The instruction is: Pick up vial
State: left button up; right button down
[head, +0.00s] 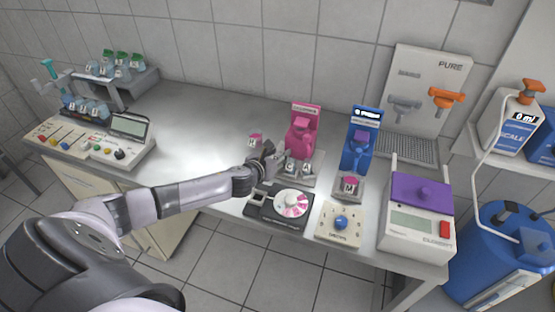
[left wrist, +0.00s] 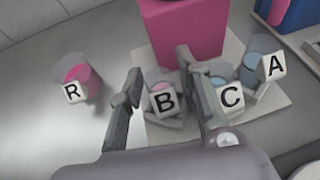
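Several small clear vials with lettered white tags are in view. Vial R (left wrist: 76,80), with pink liquid, stands alone on the bench; it also shows in the head view (head: 255,140). Vials B (left wrist: 163,97), C (left wrist: 230,93) and A (left wrist: 262,68) stand on the pale base of the pink dispenser (left wrist: 183,30). My left gripper (left wrist: 160,64) is open over this base, its two fingers apart with vial B showing between them; I cannot tell whether they touch it. In the head view, the left gripper (head: 270,157) is left of the pink dispenser (head: 302,135). My right gripper is not in view.
A blue dispenser (head: 359,150) with vial M (head: 349,185) stands to the right. A white and black dial device (head: 291,203), a knob box (head: 340,223) and a purple-lidded instrument (head: 418,215) line the front edge.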

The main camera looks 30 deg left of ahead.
pick_arm(q)
jog(key=shift+c, duration=0.3)
jog(key=c, duration=0.6)
jog(key=shift+c, duration=0.3)
jog(key=shift+r, duration=0.1)
